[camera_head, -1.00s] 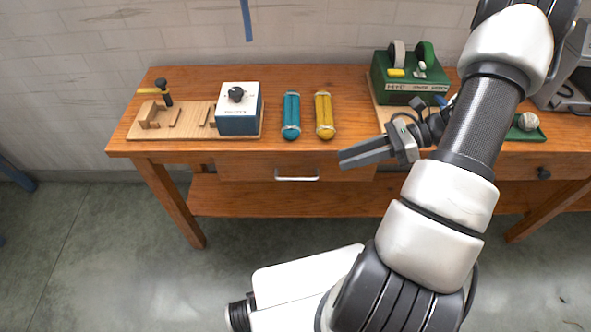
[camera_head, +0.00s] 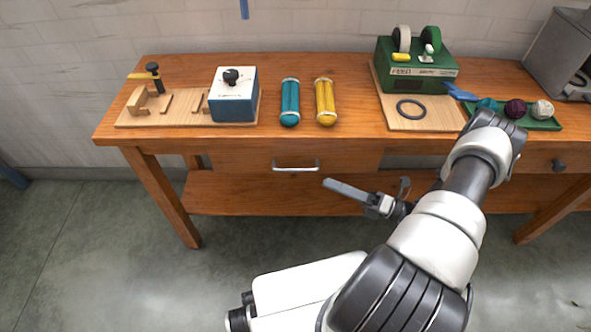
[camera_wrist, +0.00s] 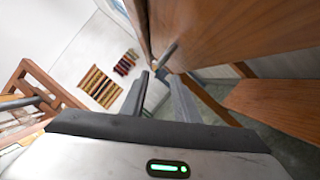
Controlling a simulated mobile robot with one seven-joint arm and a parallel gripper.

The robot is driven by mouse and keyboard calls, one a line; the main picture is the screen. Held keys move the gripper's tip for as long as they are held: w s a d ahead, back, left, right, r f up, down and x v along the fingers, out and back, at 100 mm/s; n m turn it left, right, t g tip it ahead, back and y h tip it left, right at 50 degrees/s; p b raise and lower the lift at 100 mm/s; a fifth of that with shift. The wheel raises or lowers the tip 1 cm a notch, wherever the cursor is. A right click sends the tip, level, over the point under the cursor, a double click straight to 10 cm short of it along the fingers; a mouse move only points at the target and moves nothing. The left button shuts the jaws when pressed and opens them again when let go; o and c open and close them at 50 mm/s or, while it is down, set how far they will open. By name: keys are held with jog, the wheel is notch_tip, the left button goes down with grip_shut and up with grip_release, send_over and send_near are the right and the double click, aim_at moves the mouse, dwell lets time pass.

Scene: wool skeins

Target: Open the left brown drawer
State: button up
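The left brown drawer (camera_head: 345,158) sits under the tabletop, its front flush and shut. Its silver bar handle (camera_head: 296,166) is at the middle of its front. My gripper (camera_head: 328,184) is in front of the drawer, below and to the right of the handle, pointing left. In the wrist view the two fingers (camera_wrist: 155,76) stand apart with nothing between them. The handle (camera_wrist: 168,54) shows just beyond the fingertips there, apart from them. In the head view the fingers overlap into one bar.
The wooden table (camera_head: 190,72) carries a blue-white box (camera_head: 234,98), teal (camera_head: 290,104) and yellow (camera_head: 325,104) skeins, a green winder (camera_head: 415,70) and a green tray (camera_head: 540,124) of yarn balls. Another drawer with a dark knob (camera_head: 558,165) is at right. A lower shelf (camera_head: 235,195) lies beneath.

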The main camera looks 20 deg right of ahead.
aim_at(295, 169)
jog(key=x, duration=1.1)
jog(key=shift+w+a, duration=0.1)
jog(key=shift+a, duration=0.2)
jog(key=shift+c, duration=0.4)
grip_shut()
